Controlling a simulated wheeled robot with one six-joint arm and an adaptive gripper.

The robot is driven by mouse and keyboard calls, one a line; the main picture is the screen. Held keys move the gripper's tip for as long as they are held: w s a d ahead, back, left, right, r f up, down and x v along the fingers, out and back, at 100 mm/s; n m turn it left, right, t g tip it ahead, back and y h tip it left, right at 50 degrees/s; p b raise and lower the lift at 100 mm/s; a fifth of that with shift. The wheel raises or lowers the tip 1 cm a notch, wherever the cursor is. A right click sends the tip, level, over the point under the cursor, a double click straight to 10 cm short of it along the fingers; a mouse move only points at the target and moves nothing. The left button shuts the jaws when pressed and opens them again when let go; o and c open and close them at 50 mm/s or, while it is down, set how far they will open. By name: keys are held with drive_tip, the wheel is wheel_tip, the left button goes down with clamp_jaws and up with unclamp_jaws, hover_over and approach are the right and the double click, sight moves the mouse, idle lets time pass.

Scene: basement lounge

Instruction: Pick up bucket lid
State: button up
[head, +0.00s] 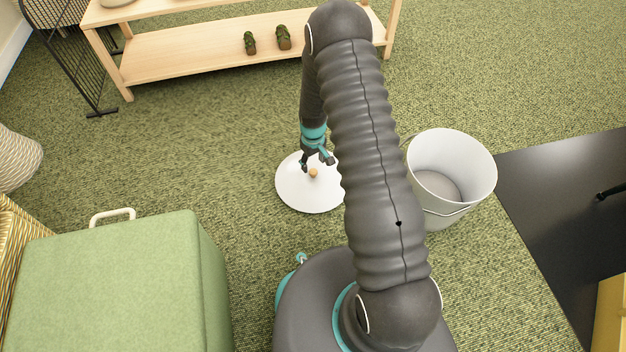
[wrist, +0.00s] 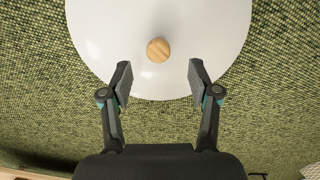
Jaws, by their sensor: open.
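The bucket lid (head: 305,193) is a white round disc with a small wooden knob (head: 313,173) at its middle. It lies on the green carpet, left of the white bucket (head: 452,170). My gripper (head: 318,162) is over the lid's far part, close to the knob. In the wrist view the lid (wrist: 110,45) fills the upper middle, and the knob (wrist: 158,50) stands just beyond the fingertips, roughly centred between them. My gripper (wrist: 160,76) is open and empty in that view. My arm hides the lid's right edge in the head view.
The open bucket stands right of my arm, beside a black surface (head: 560,200). A green ottoman (head: 120,285) is at lower left. A wooden shelf (head: 200,62) with two small dark green objects stands at the back. Carpet left of the lid is clear.

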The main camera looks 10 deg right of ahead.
sight(313, 171)
drive_tip(key=shift+w+f+b, duration=0.15)
drive_tip(key=shift+f+b, duration=0.35)
drive_tip(key=shift+f, duration=2.95)
clamp_jaws()
